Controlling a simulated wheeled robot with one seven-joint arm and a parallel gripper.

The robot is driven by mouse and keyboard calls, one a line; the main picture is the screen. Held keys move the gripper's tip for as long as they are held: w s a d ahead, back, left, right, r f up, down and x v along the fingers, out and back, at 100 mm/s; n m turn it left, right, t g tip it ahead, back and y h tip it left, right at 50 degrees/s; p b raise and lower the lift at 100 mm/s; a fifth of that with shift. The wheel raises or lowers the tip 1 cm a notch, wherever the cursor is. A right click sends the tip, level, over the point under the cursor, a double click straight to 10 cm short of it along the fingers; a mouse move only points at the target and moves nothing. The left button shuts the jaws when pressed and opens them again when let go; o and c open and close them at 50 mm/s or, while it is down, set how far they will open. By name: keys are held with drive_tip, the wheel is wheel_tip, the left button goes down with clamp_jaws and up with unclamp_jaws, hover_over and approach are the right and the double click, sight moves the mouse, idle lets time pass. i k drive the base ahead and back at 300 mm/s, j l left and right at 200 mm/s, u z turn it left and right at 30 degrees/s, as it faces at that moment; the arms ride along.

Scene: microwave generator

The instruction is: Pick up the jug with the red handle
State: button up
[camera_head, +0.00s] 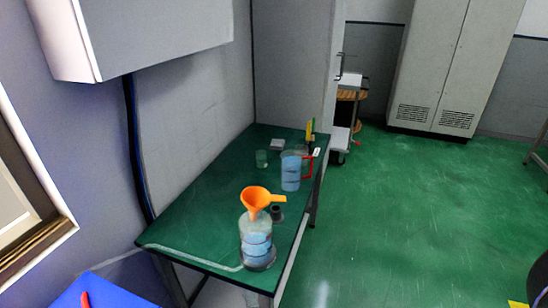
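The jug with the red handle (290,172) stands upright on the green table (200,212), toward its right edge. It looks translucent with a blue tint, and its red handle (307,168) points right, near the table's edge. My gripper is not in this view, so its opening and its place relative to the jug are not shown.
A large bottle (257,243) with an orange funnel (257,200) stands nearer on the table, beside a small dark cup (277,213). A wall cabinet (150,35) hangs above. Green floor right of the table is clear.

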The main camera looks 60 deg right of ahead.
sight(291, 177)
drive_tip(key=z, duration=1.2)
